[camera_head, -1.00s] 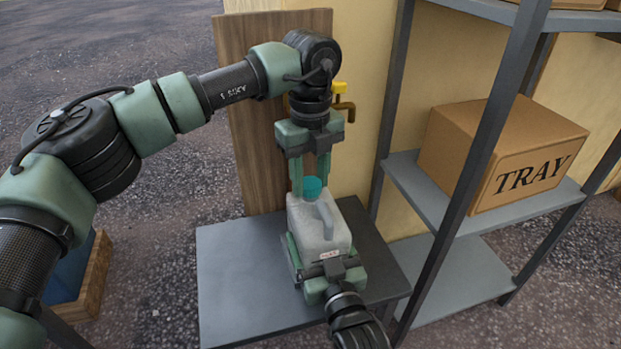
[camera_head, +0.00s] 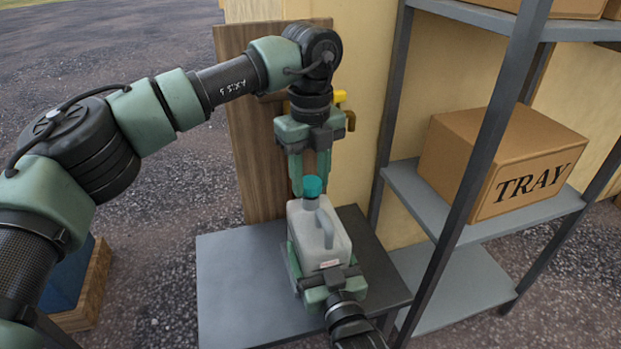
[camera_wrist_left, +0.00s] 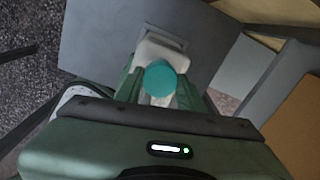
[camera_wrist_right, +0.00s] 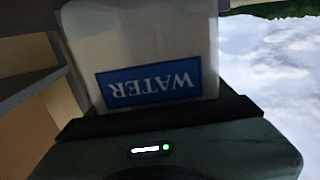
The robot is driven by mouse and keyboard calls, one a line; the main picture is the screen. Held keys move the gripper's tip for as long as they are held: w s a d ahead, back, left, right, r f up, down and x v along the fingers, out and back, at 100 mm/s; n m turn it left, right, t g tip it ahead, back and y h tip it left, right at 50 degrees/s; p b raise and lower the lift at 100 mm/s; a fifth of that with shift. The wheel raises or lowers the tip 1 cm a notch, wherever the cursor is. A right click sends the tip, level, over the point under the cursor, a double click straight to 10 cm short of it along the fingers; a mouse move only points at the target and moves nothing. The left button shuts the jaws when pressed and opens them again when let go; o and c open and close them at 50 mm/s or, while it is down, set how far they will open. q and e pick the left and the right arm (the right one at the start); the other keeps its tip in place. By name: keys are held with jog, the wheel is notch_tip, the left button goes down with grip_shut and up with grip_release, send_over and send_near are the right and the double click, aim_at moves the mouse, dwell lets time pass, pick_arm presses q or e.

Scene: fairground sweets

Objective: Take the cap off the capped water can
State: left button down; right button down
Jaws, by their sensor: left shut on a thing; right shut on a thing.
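The capped water can (camera_head: 318,232) is a whitish, translucent can with a handle, held over the grey table. Its teal cap (camera_head: 312,187) is at the top, over the pale neck; I cannot tell whether a gap separates them. My left gripper (camera_head: 310,183) comes from above and is shut on the cap. The cap also shows in the left wrist view (camera_wrist_left: 160,78). My right gripper (camera_head: 318,258) comes from the front and is shut on the can's body. The blue WATER label (camera_wrist_right: 148,85) shows in the right wrist view.
The grey table (camera_head: 235,275) has bare room left of the can. A metal shelf (camera_head: 440,205) with a TRAY box (camera_head: 455,150) stands to the right. A wooden board (camera_head: 240,110) and a yellow-handled tap (camera_head: 340,97) are behind. A blue-and-wood crate (camera_head: 85,290) is at lower left.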

aim_at(310, 182)
pick_arm(q)
jog(key=shift+r, duration=1.8)
pick_arm(e)
grip_release()
